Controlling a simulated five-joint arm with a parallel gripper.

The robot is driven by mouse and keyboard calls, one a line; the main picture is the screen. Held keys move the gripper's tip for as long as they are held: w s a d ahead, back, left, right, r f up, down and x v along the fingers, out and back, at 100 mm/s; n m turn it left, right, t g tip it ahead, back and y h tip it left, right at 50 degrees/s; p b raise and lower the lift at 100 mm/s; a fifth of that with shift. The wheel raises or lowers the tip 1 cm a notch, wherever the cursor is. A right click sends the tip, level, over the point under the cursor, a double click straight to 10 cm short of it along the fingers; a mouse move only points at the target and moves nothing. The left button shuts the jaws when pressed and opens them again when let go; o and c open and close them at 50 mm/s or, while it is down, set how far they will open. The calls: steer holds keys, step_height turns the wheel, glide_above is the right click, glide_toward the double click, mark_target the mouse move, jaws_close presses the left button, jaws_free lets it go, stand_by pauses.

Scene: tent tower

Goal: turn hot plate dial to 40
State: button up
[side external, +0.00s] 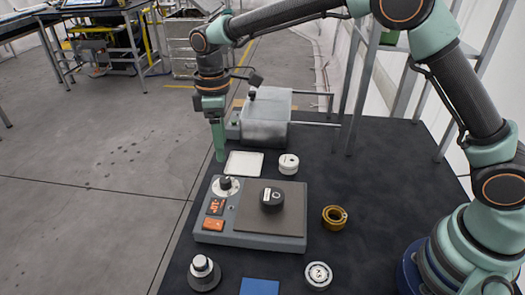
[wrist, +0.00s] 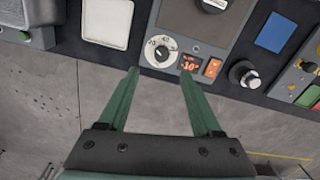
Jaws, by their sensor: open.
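The hot plate (side external: 250,235) is a grey box with a dark square top plate. Its dial (side external: 226,184) is a knob on a white, marked disc at the panel's far end. In the wrist view the dial (wrist: 161,51) lies just beyond the gap between the fingertips, and a number around 40 shows on its upper edge. An orange display (wrist: 190,64) seems to read -10; its digits are small. My gripper (side external: 219,159) points down with green fingers, short of the dial. In the wrist view my gripper (wrist: 159,73) is open and empty, touching nothing visible.
A metal box (side external: 266,120) stands behind. The table's left edge is close.

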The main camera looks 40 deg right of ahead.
mark_target(225, 179)
step_height(225, 179, down, 10)
steer(key=shift+s, duration=0.15)
stand_by(0.3)
jaws_close()
